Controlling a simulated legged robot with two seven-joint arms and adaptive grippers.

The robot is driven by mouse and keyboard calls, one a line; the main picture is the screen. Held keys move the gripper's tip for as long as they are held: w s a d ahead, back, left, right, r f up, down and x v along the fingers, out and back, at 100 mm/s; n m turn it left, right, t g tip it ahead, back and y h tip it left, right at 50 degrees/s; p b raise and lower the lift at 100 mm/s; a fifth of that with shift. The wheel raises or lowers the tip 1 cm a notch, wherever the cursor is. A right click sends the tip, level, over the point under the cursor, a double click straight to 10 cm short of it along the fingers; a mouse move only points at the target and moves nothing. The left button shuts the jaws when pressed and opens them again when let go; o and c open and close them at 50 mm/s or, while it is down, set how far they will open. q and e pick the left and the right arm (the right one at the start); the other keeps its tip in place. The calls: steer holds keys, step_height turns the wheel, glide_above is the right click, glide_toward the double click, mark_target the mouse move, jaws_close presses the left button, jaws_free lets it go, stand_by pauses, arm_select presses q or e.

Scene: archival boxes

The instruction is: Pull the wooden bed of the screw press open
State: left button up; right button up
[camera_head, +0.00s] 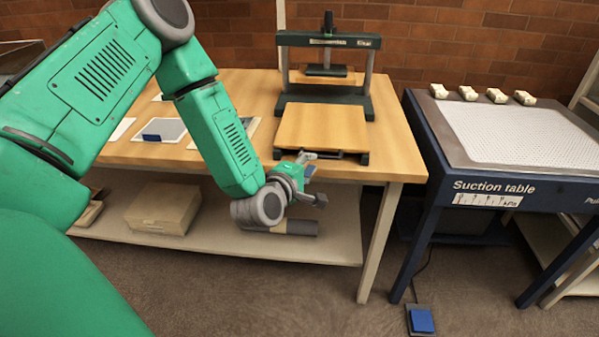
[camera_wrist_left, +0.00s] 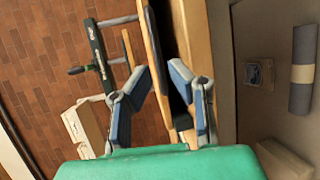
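The screw press (camera_head: 328,40) stands on the wooden table, with a dark green frame and a platen on its screw. Its wooden bed (camera_head: 322,126) lies in front of the frame, with a dark bar along its front edge. The press frame (camera_wrist_left: 100,55) also shows there. My right gripper is not in view.
The wooden table (camera_head: 395,135) has flat sheets at the left. A box (camera_head: 163,208) and a dark roll (camera_head: 290,228) lie on the lower shelf. A blue suction table (camera_head: 440,200) stands at the right. Floor in front is clear except a blue pedal (camera_head: 421,321).

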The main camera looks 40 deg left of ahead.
arm_select(q)
steer(key=a+v, duration=0.1)
steer(key=v, duration=0.5)
steer(key=shift+s+d, duration=0.3)
steer(key=shift+d, duration=0.05)
steer(key=shift+f, duration=0.15)
steer(key=s+d+f+m+g+h, duration=0.2)
steer(key=s+d+f+m+g, duration=0.25)
steer(key=f+m, duration=0.2)
steer(key=s+d+f+m+g+h, duration=0.2)
steer(key=s+d+f+m+g, duration=0.15)
steer(key=s+f+m, duration=0.35)
steer(key=s+f+m+g, duration=0.3)
steer(key=s+f+m, duration=0.1)
steer(key=s, duration=0.3)
steer(key=s+f+m+g+y, duration=0.1)
steer(key=s+f+m+g, duration=0.2)
steer(key=s, duration=0.5)
steer(key=shift+s+a+f+m+g+y, duration=0.3)
steer(key=shift+s+a+f+m+g, duration=0.1)
steer(key=shift+a+g, duration=0.1)
steer(key=shift+w+d, duration=0.1)
steer(key=shift+w, duration=0.05)
